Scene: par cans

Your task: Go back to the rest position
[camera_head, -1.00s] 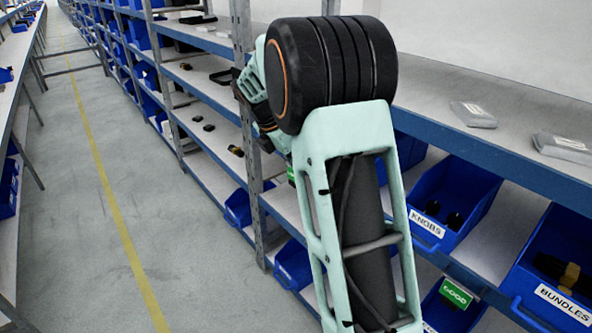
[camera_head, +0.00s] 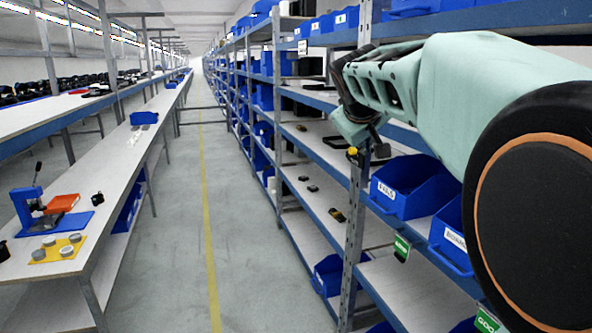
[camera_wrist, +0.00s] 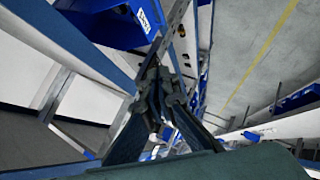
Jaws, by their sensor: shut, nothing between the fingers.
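My arm reaches in from the right in the camera_head view, in front of the right-hand shelving. The small dark end of it, my gripper (camera_head: 372,148), hangs near a grey rack post, seen small and partly hidden by its own links. In the camera_wrist view my gripper (camera_wrist: 160,75) points away from the camera with its fingers together and nothing held between them. Shelf boards and the post lie beyond it there; I cannot tell how wide the gap is.
Blue shelving with blue bins (camera_head: 405,187) runs along the right, with a grey post (camera_head: 355,225) near my arm. A workbench (camera_head: 85,235) on the left carries a blue press (camera_head: 30,210) and a yellow plate (camera_head: 58,249). The aisle floor (camera_head: 180,210) between is clear.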

